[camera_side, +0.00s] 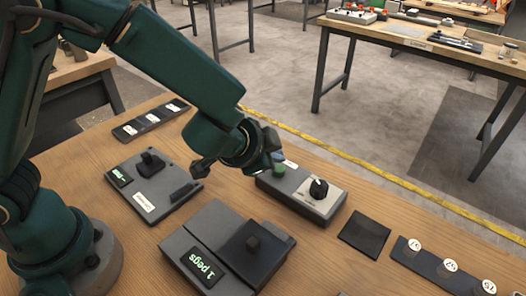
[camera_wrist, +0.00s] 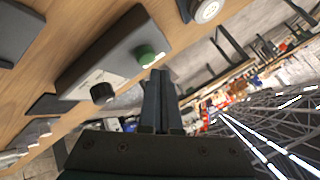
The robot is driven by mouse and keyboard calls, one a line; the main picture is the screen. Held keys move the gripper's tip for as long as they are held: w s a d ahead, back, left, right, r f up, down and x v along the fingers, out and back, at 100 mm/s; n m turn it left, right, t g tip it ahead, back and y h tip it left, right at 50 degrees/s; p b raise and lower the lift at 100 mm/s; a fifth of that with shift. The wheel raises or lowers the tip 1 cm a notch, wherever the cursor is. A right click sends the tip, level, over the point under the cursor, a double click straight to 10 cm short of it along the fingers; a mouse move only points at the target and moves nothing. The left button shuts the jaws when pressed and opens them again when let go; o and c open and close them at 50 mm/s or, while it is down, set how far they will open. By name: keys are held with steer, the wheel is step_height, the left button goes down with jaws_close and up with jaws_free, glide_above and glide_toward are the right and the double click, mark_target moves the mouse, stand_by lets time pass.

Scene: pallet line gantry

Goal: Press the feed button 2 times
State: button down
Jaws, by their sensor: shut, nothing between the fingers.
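A grey control box (camera_side: 330,207) stands on the wooden table, with a green button (camera_side: 279,170) at its left end and a black knob (camera_side: 318,188) at its right. The wrist view also shows the green button (camera_wrist: 146,54) and the knob (camera_wrist: 103,93). My gripper (camera_side: 273,148) is close to the button end of the box. In the wrist view my gripper (camera_wrist: 159,74) has its fingers together and empty, tips just beside the green button in the picture. I cannot tell whether they touch it. The box's lettering is too small to read.
A dark box with a display (camera_side: 203,267) reading "1 pegs" stands in front. A grey panel (camera_side: 145,202) with a black knob is to the left. A dark square pad (camera_side: 364,235) and a strip with round white labels (camera_side: 430,266) lie to the right.

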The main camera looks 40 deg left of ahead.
mark_target(275, 171)
steer(key=shift+r, duration=2.5)
stand_by(0.9)
step_height(275, 171, up, 4)
steer(key=shift+f, duration=0.1)
steer(key=shift+f, duration=0.15)
stand_by(0.3)
steer(key=shift+f, duration=4.3)
steer(key=shift+f, duration=0.15)
steer(key=shift+f, duration=0.25)
